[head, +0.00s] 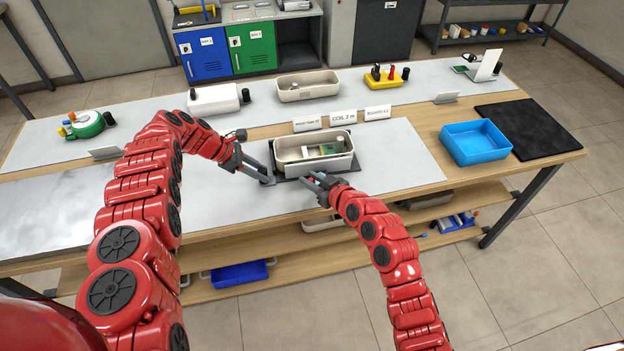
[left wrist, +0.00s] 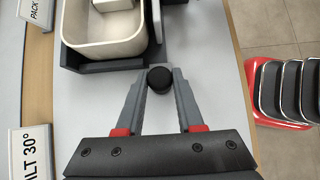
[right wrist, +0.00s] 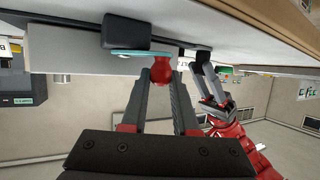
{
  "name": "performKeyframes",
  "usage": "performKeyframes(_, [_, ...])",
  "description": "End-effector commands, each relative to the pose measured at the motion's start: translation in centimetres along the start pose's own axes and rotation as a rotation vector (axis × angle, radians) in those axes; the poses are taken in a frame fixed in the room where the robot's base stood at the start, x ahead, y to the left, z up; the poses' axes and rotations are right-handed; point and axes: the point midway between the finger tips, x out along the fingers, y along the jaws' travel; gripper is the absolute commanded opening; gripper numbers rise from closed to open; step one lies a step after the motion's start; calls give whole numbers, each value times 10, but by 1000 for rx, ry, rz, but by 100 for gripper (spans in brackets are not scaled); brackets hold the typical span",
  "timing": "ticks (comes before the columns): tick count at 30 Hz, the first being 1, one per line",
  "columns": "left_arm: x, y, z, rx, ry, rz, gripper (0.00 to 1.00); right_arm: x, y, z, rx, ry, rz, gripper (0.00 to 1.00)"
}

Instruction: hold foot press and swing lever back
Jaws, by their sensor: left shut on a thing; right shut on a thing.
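A cream tray (head: 343,162) with a green board and small grey parts in it sits on a dark flat base (head: 292,175); it also shows in the left wrist view (left wrist: 108,50). My left gripper (head: 270,180) is at the base's front left corner, shut on a black round knob (left wrist: 160,78). My right gripper (head: 308,181) is at the front edge of the base, shut on a red knob (right wrist: 161,70). The red knob is at the end of a teal bar (right wrist: 137,53), seen in the right wrist view. The grippers hide both knobs in the head view.
White signs (head: 343,117) stand behind the tray. A blue bin (head: 476,143) and a black mat (head: 527,128) are at the right. The grey worktop left of my left arm is clear.

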Motion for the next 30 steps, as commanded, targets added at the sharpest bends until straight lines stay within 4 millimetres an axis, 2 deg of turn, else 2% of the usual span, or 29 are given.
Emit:
performKeyframes(6, [0, 0, 0, 1, 0, -1, 0, 3, -2, -1, 28, 0, 64, 0])
performKeyframes(16, [0, 0, 0, 1, 0, -2, 0, 3, -1, -1, 32, 0, 72, 0])
performKeyframes(17, [0, 0, 0, 1, 0, -2, 0, 3, -1, -1, 32, 0, 72, 33])
performKeyframes(21, [0, 0, 0, 1, 0, -2, 0, 3, -1, -1, 32, 0, 72, 59])
performKeyframes(30, [0, 0, 0, 1, 0, -1, 0, 3, -1, -1, 31, 0, 72, 59])
